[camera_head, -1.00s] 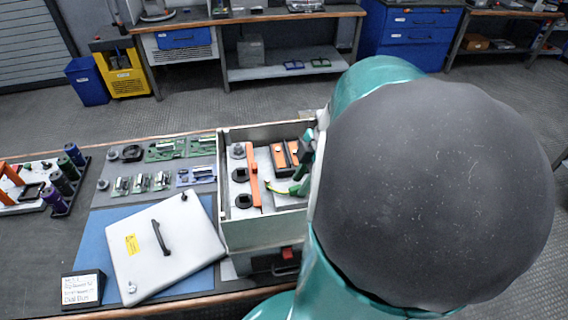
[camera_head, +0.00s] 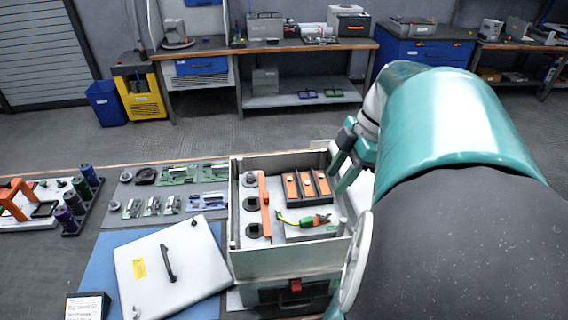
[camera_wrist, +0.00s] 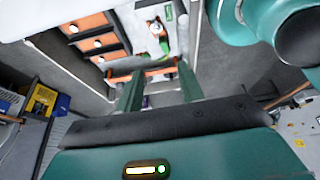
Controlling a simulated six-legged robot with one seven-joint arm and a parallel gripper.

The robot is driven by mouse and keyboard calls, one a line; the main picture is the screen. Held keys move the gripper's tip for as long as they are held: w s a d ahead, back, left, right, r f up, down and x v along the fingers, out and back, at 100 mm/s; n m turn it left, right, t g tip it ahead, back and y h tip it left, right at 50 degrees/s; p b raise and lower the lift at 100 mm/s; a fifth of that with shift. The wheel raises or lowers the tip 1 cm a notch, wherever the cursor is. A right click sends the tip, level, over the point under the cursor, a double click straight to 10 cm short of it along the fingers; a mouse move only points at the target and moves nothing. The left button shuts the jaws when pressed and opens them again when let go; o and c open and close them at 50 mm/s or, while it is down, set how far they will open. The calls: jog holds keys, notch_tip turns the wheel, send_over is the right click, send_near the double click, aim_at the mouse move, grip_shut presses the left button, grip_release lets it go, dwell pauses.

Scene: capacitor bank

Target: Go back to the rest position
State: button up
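My gripper (camera_head: 343,170) is at the right side of the open grey cabinet box (camera_head: 288,262), with its green fingers near the right wall. In the wrist view its two fingers (camera_wrist: 157,92) are apart, with nothing visibly held between them. My large teal and black arm links hide the right part of the head view.
A white lid with a black handle (camera_head: 168,262) lies on a blue mat left of the box. Circuit boards (camera_head: 180,174) lie behind it. A rack of capacitors (camera_head: 75,205) stands far left. Workbenches line the back, with open floor between.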

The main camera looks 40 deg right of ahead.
jog(key=shift+v, duration=1)
jog(key=w+a+f+m+t+h, duration=0.1)
jog(key=a+m, duration=0.4)
jog(key=a, duration=0.8)
jog(key=w+a+f+m+t+h, duration=0.2)
jog(key=w+a+m, duration=0.3)
jog(key=a, duration=0.8)
jog(key=shift+a+f+m+h, duration=0.2)
jog(key=shift+f+m+h, duration=0.15)
jog(key=shift+m, duration=0.45)
